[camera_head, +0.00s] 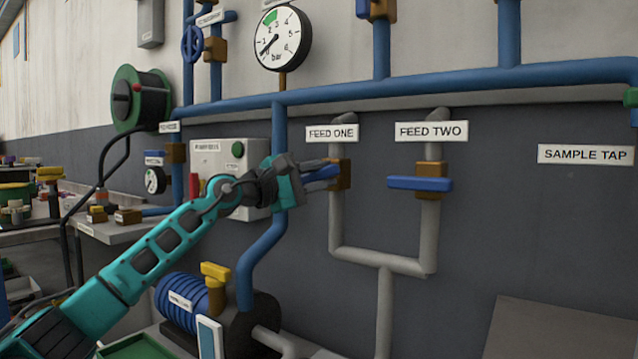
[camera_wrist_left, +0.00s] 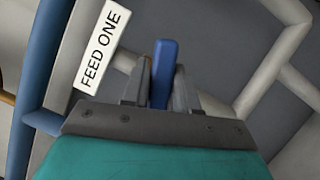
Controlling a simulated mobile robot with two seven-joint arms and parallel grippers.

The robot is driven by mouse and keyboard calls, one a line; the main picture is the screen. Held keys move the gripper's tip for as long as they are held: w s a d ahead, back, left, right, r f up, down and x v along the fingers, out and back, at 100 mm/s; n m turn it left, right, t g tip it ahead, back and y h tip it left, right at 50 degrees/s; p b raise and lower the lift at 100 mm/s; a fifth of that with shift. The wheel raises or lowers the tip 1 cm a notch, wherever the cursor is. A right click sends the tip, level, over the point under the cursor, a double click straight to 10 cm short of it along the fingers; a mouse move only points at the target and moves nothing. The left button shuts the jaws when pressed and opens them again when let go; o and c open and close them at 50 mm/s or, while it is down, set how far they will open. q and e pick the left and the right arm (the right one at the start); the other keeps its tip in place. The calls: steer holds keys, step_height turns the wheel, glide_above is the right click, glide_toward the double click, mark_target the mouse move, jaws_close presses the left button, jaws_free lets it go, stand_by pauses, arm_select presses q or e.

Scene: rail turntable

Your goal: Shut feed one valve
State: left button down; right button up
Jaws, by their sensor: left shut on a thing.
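The feed one valve has a brown body (camera_head: 341,174) on a grey vertical pipe under the FEED ONE label (camera_head: 331,133). Its blue handle (camera_head: 318,185) shows beside the body's left side and looks roughly across the pipe; the gripper hides part of it. My left gripper (camera_head: 322,174) reaches in from the left and is shut on this handle. In the left wrist view, the blue handle (camera_wrist_left: 163,72) stands between the two fingers, with the FEED ONE label (camera_wrist_left: 101,47) to the left. My right gripper is not in view.
The feed two valve (camera_head: 420,184), with a level blue handle, is just to the right. A blue pipe (camera_head: 262,250) and a grey pump box (camera_head: 216,160) lie close behind my left arm. A pressure gauge (camera_head: 282,38) hangs above. A blue motor (camera_head: 181,300) sits below.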

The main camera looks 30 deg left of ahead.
arm_select(q)
steer(key=m+g+p, duration=0.1)
steer(key=m, duration=0.1)
steer(key=shift+m, duration=0.4)
steer(key=shift+f+m, duration=0.1)
steer(key=shift+m, duration=0.4)
steer(key=c, duration=1)
jaws_free()
steer(key=shift+g, duration=0.3)
steer(key=shift+o, duration=0.2)
